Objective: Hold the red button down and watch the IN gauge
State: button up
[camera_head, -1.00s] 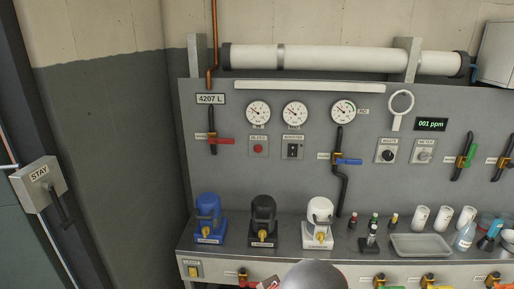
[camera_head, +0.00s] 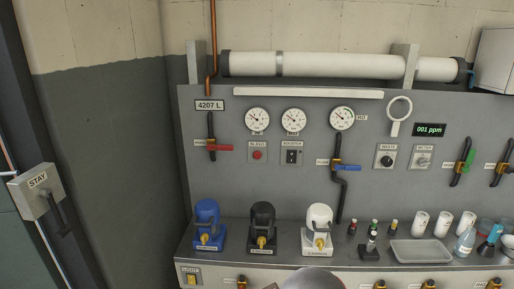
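The red button (camera_head: 257,155) sits on a small labelled plate on the grey panel, below the leftmost gauge. Nothing touches it. Three round white gauges are in a row above: a left gauge (camera_head: 257,119), a middle gauge (camera_head: 294,120) and a right gauge (camera_head: 342,118). The small labels under the left and middle gauges are too blurred to read surely, so I cannot tell which is the IN gauge. A rounded grey part, probably of my arm, shows at the bottom edge. My gripper is not in view.
A red-handled valve (camera_head: 219,147) is left of the button, a black switch (camera_head: 291,156) right of it. Blue (camera_head: 207,222), black (camera_head: 263,225) and white (camera_head: 319,225) pump-like units stand on the bench below. A STAY box (camera_head: 37,187) is at the far left.

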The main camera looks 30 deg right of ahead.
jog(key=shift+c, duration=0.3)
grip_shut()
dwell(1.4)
